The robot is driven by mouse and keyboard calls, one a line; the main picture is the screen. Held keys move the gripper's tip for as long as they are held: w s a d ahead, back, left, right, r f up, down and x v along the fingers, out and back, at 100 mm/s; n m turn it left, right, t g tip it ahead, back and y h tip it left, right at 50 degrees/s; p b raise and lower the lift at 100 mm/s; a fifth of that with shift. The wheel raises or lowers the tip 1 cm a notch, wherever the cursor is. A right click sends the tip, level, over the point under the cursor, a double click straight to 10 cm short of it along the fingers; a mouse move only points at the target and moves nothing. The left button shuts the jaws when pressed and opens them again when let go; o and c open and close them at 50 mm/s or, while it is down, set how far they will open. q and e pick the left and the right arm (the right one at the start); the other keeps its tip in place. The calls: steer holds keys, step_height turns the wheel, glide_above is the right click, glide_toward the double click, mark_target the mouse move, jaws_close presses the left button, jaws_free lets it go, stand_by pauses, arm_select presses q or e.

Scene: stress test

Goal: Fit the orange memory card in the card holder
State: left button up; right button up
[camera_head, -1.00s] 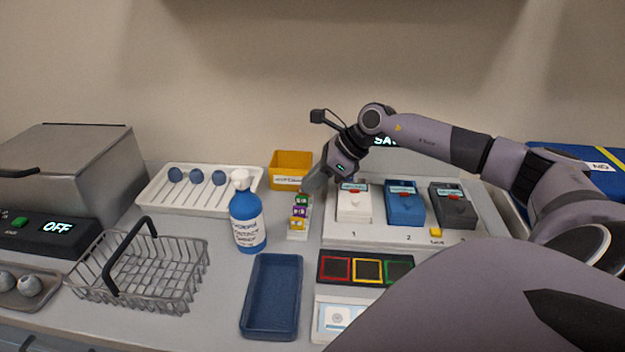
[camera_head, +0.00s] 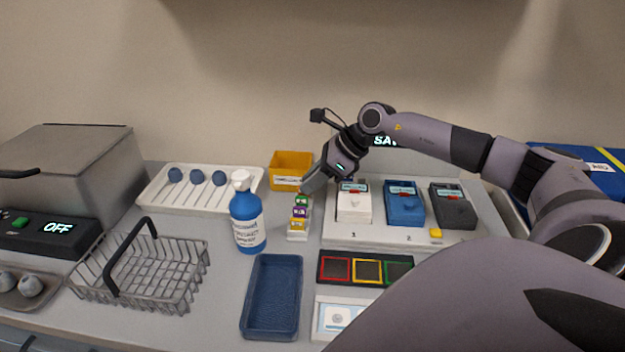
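The card holder (camera_head: 297,237) is a narrow white block in the middle of the counter, just right of the blue bottle. A green card (camera_head: 302,200), a purple card (camera_head: 300,212) and a yellow-orange card (camera_head: 298,225) stand in a row in it. I cannot tell whether the yellow-orange one is the orange memory card. My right gripper (camera_head: 304,190) points down and left at the far end of the holder, beside the green card. Its fingertips are too small to tell open from shut, and no card shows between them. My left gripper is not in view.
A blue spray bottle (camera_head: 247,222) stands close left of the holder and a yellow bin (camera_head: 290,184) behind it. A platform (camera_head: 380,236) with white, blue and dark grey devices is close right. A blue tray (camera_head: 272,336) lies in front; a wire basket (camera_head: 185,265) is at left.

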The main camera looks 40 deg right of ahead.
steer(key=shift+r+p, duration=1.1)
steer(key=shift+r, duration=0.8)
steer(key=o, duration=0.5)
steer(key=shift+o, duration=0.2)
steer(key=shift+r+p, duration=0.95)
steer(key=shift+r, duration=0.5)
